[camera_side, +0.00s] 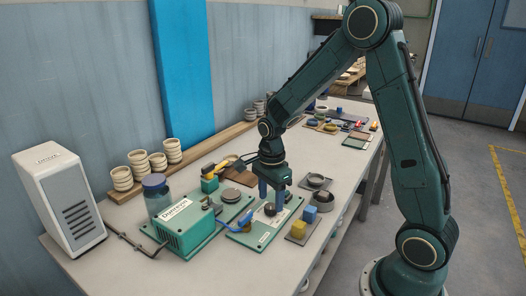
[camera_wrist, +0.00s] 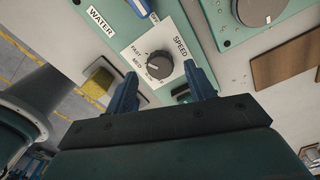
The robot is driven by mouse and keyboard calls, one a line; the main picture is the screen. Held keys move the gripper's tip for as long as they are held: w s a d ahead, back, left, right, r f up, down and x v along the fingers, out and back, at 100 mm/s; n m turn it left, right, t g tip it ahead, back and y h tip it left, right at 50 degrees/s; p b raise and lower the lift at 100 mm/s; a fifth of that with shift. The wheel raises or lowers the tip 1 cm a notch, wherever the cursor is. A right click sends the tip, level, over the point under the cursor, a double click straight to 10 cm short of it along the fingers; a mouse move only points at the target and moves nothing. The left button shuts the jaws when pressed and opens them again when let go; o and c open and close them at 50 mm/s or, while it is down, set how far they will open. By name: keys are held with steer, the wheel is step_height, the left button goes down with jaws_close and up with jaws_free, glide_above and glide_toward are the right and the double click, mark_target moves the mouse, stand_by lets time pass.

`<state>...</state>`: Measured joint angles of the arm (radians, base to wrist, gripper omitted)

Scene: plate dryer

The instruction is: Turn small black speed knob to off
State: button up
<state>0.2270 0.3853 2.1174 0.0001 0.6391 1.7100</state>
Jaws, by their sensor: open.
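The small black speed knob (camera_wrist: 160,65) sits on a white dial plate (camera_wrist: 136,45) marked SPEED, FAST and MED in the wrist view. Its pointer setting is too small to read surely. In the side view the knob (camera_side: 270,209) shows low between my fingers, on a green panel (camera_side: 247,238). My gripper (camera_wrist: 161,76) is open, one blue finger on each side of the knob, pointing down at it. I cannot tell whether either finger touches it.
A jar (camera_side: 155,194) and white heater-like unit (camera_side: 62,203) stand farther left.

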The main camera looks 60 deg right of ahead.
mark_target(269, 209)
steer(key=shift+f, duration=1.5)
steer(key=c, duration=1)
